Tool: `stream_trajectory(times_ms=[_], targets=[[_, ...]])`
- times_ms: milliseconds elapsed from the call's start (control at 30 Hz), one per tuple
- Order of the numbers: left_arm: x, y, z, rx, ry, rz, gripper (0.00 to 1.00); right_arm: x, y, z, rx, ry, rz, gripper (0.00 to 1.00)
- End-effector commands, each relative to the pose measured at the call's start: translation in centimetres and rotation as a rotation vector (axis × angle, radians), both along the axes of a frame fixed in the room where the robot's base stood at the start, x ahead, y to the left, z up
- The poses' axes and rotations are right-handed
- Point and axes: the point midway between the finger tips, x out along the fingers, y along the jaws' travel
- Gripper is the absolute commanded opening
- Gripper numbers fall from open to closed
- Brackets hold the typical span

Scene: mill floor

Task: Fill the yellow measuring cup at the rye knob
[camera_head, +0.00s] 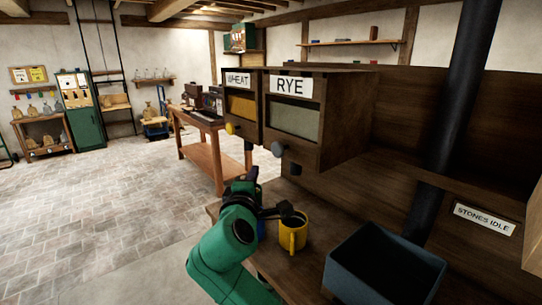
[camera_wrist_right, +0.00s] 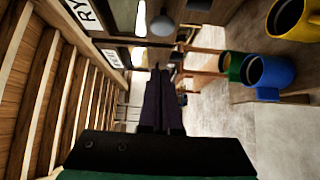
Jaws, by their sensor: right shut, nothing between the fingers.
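The yellow measuring cup (camera_head: 293,238) stands upright on the bench, handle toward me, below the rye bin in the head view. Its inside looks dark; I cannot tell if anything is in it. It also shows at the upper right of the right wrist view (camera_wrist_right: 292,22). The grey rye knob (camera_head: 278,149) sticks out under the bin labelled RYE (camera_head: 296,121). In the right wrist view, a grey knob (camera_wrist_right: 163,26) lies ahead of the fingertips, apart from them. My right gripper (camera_head: 253,173) is shut and empty, left of and below the rye knob. My left gripper is out of view.
A blue cup (camera_wrist_right: 268,74) and a green cup (camera_wrist_right: 232,66) stand beside the yellow cup, mostly hidden by my arm in the head view. The wheat bin (camera_head: 241,105) with a yellow knob (camera_head: 232,128) adjoins. A blue-grey tub (camera_head: 385,268) stands at right.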

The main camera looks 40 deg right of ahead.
Motion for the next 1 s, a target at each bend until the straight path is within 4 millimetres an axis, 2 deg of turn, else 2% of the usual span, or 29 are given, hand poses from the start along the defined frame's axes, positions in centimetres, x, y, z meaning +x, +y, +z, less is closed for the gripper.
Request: stream_trajectory(times_ms=[167, 500, 700, 1000], targets=[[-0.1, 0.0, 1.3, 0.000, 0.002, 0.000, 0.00, 1.9, -2.0, 0.4, -0.003, 0.004, -0.003, 0.00], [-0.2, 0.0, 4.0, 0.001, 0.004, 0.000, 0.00, 6.7, -7.6, 0.5, -0.001, 0.003, -0.003, 0.00], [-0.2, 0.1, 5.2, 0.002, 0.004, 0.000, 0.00, 6.6, -10.5, 0.2, -0.001, 0.002, 0.000, 0.00], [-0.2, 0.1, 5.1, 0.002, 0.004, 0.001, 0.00, 6.6, -11.0, -0.1, 0.001, 0.001, 0.001, 0.00]])
